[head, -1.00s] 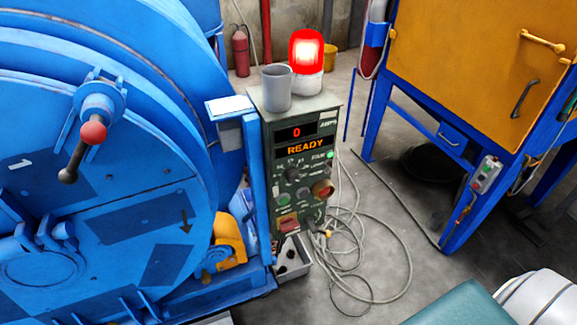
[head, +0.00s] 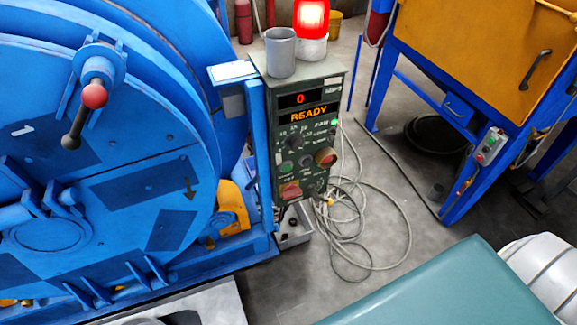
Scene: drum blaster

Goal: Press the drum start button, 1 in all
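The drum's control panel (head: 305,140) is a dark green upright box right of the big blue drum machine (head: 110,150). Its display (head: 309,115) reads "READY" in orange, with a red 0 above. Below are a dial (head: 295,143), a green button (head: 286,167), a red-orange round button (head: 326,157) and a red switch (head: 290,191). The button labels are too small to read, so I cannot tell which one is start. A red lamp (head: 312,18) glows on top. Neither gripper is in view.
A grey cup (head: 281,52) stands on the panel's top. Coiled cables (head: 365,230) lie on the floor to its right. An orange cabinet on a blue frame (head: 470,60) stands at the right. A teal surface (head: 440,290) and a white ribbed object (head: 545,270) fill the lower right.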

